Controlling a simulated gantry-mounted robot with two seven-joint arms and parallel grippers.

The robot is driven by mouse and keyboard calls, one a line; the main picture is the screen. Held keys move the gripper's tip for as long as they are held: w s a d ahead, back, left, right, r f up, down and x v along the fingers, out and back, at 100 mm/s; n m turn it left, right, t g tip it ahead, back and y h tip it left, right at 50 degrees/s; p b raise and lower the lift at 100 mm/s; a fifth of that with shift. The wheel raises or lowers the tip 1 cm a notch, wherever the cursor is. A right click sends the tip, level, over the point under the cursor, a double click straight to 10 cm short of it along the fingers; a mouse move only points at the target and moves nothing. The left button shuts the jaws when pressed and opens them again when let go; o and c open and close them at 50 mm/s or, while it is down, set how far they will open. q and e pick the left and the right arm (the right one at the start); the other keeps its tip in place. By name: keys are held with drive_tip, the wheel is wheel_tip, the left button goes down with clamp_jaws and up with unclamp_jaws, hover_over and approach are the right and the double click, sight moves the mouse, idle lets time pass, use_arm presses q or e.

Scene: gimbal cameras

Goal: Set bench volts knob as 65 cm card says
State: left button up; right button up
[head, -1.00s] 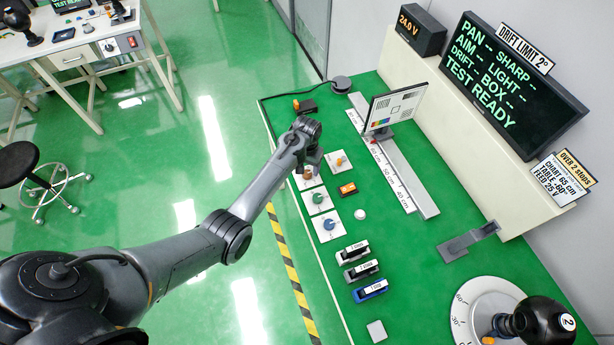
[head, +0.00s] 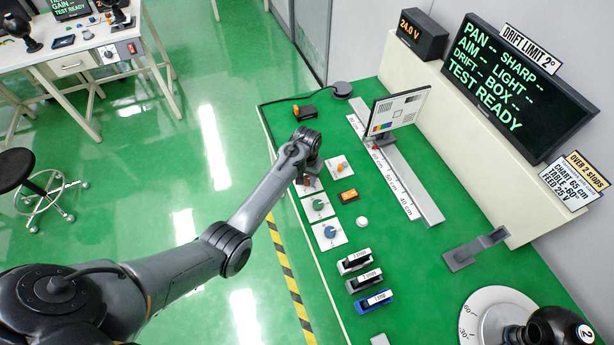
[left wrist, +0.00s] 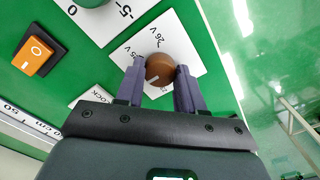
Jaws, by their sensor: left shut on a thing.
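The brown volts knob (left wrist: 160,66) sits on a white plate (left wrist: 190,45) with printed marks, among them 26 V and a partly hidden 25 V. My left gripper (left wrist: 157,80) has one finger on each side of the knob and is shut on it. In the head view my left gripper (head: 311,168) hangs over the far end of the row of plates and hides most of the knob. The volts display (head: 421,33) reads 24.0 V. The card (head: 573,183) reads chart 65 cm, table -60°, feed 25 V. My right gripper is not in view.
An orange rocker switch (left wrist: 39,56) lies close to the gripped knob. Green (head: 318,204) and blue (head: 330,231) knobs stand on nearer plates, an orange one (head: 340,168) beside. The chart (head: 398,110) stands on the scale rail (head: 425,205).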

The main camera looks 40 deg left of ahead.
use_arm(q)
drive_tip(key=shift+c, duration=0.8)
drive_tip(key=shift+r+m+p, duration=0.2)
drive_tip(key=shift+m+p, duration=0.7)
drive_tip(key=shift+p, duration=0.3)
drive_tip(key=m+p, duration=0.4)
drive_tip(key=m, duration=0.2)
drive_tip(key=shift+a+f+m, duration=0.1)
drive_tip(key=shift+f+m, duration=0.05)
drive_tip(key=shift+m, duration=0.25)
drive_tip(key=shift+m+p, duration=0.45)
drive_tip(key=shift+m, duration=1.15)
drive_tip(key=shift+f, duration=0.1)
drive_tip(key=o, duration=1)
drive_tip(key=shift+o, duration=0.2)
